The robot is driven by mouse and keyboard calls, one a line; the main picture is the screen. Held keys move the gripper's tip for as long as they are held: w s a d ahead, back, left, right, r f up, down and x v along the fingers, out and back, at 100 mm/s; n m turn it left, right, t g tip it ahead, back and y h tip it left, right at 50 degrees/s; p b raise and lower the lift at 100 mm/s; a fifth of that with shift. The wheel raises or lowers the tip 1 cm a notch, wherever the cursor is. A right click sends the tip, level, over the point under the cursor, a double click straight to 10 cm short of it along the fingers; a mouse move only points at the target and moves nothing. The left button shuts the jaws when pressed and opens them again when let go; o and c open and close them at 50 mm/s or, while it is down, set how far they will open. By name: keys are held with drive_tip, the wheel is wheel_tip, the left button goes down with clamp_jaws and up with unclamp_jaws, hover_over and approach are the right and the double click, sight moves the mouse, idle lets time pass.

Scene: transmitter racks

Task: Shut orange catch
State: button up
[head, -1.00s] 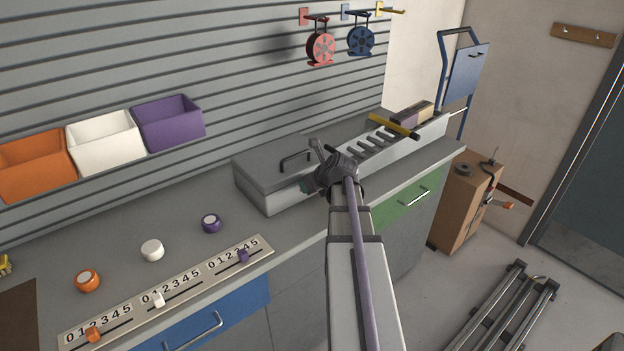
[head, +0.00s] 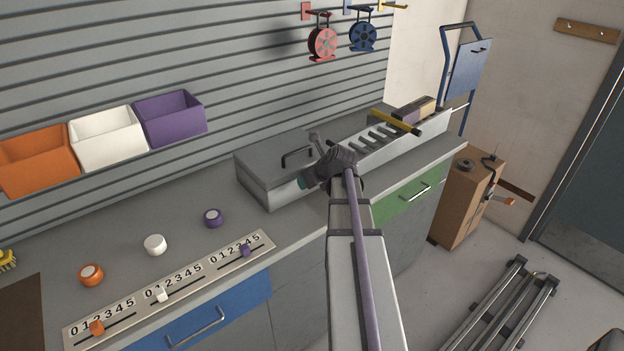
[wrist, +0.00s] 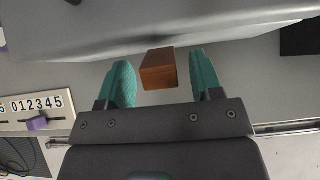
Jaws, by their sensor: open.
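The orange catch (wrist: 158,70) shows in the wrist view as a brown-orange block at the front edge of a grey lidded case (wrist: 240,22). My gripper (wrist: 160,62) is open, with one teal finger on each side of the block and a gap on both sides. In the head view the case (head: 262,178) stands on the bench with its lid down. My gripper (head: 306,183) is at its front right there and hides the catch.
A slotted rack (head: 385,145) with a yellow-handled tool stands right of the case. A slider panel (head: 170,290) and three round knobs are at the left of the bench. Bins (head: 105,138) hang on the wall. A brown cabinet (head: 465,200) with an orange-tipped lever stands right.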

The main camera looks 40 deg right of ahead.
drive_tip(key=p+v, duration=0.8)
drive_tip(key=v, duration=0.3)
drive_tip(key=s+f+t+b, duration=0.1)
drive_tip(key=f+b, duration=0.3)
drive_tip(key=b, duration=0.2)
drive_tip(key=s+f+t+b, duration=0.1)
drive_tip(key=f+b, duration=0.4)
drive_tip(key=b, duration=0.1)
drive_tip(key=f+m+t+b, duration=0.1)
drive_tip(key=f+b, duration=0.4)
drive_tip(key=b, duration=0.1)
drive_tip(key=shift+s+d+f+y, duration=0.2)
drive_tip(key=shift+s+d+y, duration=0.1)
drive_tip(key=shift+s, duration=0.1)
wheel_tip(320, 180, up, 7)
drive_tip(key=n+t+b, duration=0.1)
drive_tip(key=t+b, duration=0.1)
drive_tip(key=t, duration=0.4)
drive_tip(key=shift+h, duration=0.4)
drive_tip(key=w, duration=1)
drive_tip(key=shift+w+a+f, duration=0.1)
drive_tip(key=shift+f, duration=0.15)
